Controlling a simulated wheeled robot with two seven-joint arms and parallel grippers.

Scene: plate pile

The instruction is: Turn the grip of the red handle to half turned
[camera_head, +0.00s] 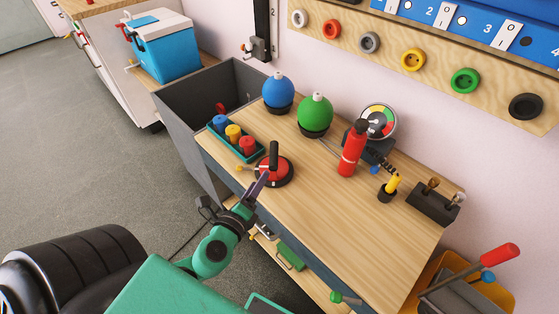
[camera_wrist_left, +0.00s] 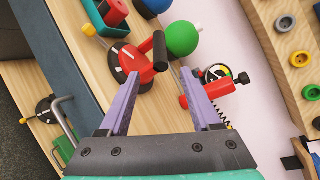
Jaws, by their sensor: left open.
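The red handle (camera_head: 287,172) is a round red disc on a dark base with a black upright grip (camera_head: 273,154), standing on the wooden workbench. In the left wrist view the red disc (camera_wrist_left: 122,60) carries a white mark, and its black grip (camera_wrist_left: 159,52) stands out toward the camera. My left gripper (camera_head: 260,186) comes in from the front left, close to the disc. In the left wrist view its purple fingers (camera_wrist_left: 161,80) are spread, with the grip showing just beyond the gap between the tips. Whether they touch it I cannot tell. My right gripper is not in view.
A teal tray (camera_head: 225,141) with blue, yellow and red pieces sits left of the handle. Blue (camera_head: 278,90) and green (camera_head: 315,113) balls stand behind it. A red cylinder (camera_head: 352,148) and a gauge (camera_head: 378,121) are to the right.

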